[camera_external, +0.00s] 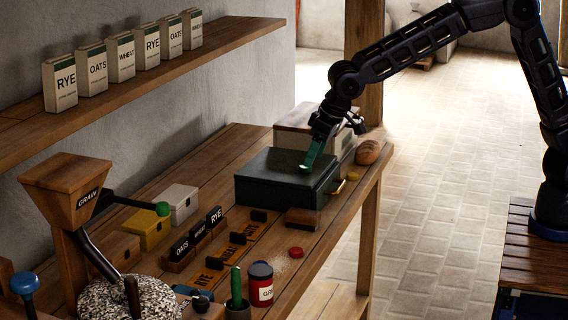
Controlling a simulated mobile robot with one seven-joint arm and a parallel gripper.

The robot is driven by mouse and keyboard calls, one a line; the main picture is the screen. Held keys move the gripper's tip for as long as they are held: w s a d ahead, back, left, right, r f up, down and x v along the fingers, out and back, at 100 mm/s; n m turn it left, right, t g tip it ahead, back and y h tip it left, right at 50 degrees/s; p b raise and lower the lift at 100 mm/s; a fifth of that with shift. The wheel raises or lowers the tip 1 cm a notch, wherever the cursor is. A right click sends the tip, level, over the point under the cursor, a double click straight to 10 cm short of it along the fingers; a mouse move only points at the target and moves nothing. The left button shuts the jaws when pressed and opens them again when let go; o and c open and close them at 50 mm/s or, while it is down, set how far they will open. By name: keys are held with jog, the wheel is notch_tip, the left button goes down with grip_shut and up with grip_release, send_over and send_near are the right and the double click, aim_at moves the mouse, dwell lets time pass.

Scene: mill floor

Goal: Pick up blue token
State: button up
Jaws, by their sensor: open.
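I cannot make out a blue token for certain in this view. A red token (296,252) lies on the bench near its front edge, and a small yellow token (352,176) lies at the far end by the bread. My gripper (307,168) points down with green-tinted fingers over the top of a dark green box (265,183). It is open, and I see nothing between the fingers. Whether the fingertips touch the box lid is hard to tell. The box has a brass handle (340,186) on its right side.
The wooden bench (345,215) also carries a loaf (368,152), a pale box (292,128), a wooden block (303,219), word blocks (198,238), a red jar with a dark lid (261,285) and a grain hopper (68,185). A shelf of cartons (150,75) hangs above.

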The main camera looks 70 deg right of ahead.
jog(key=w+a+f, duration=0.2)
jog(key=a+f, duration=0.5)
jog(key=a, duration=0.1)
jog(key=w+a+f, duration=0.2)
jog(key=a+f, duration=0.5)
jog(key=a, duration=0.1)
jog(key=shift+n, duration=0.3)
jog(key=x, duration=1)
jog(key=shift+a+f, duration=0.15)
jog(key=shift+a, duration=0.05)
jog(key=c, duration=1.1)
